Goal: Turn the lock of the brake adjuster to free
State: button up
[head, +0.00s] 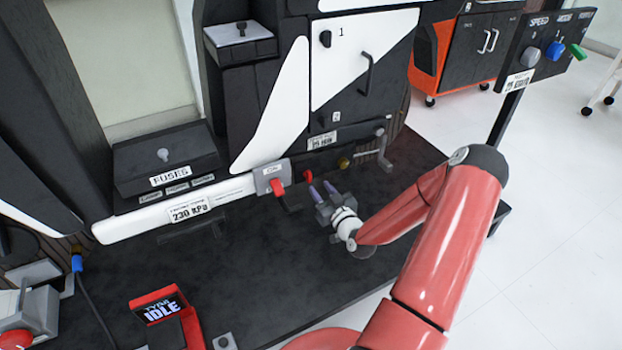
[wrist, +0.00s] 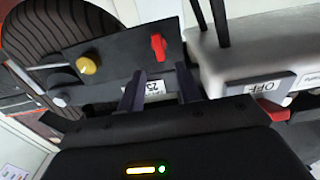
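A small black panel (wrist: 120,65), apparently the brake adjuster, carries a red knob (wrist: 158,46) and a yellow knob (wrist: 87,65). Which knob is the lock is not clear from the views. In the head view the red knob (head: 308,176) and yellow knob (head: 344,163) sit low on the rig, with a grey crank (head: 384,150) to their right. My gripper (head: 320,188) is open, its purple-grey fingers apart and empty. In the wrist view the gripper (wrist: 160,72) points at the panel, the red knob just beyond the fingertips and apart from them.
A grey switch box (head: 272,178) with a red lever (head: 279,190) stands close left of my gripper; the lever also shows in the wrist view (wrist: 274,110). A fuses box (head: 165,160) is further left. A black SPEED panel (head: 545,50) stands at right. The dark platform (head: 270,260) is clear in front.

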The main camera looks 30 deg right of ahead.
aim_at(310, 176)
jog(key=w, duration=0.6)
jog(key=shift+a, duration=0.15)
jog(key=shift+c, duration=0.4)
grip_shut()
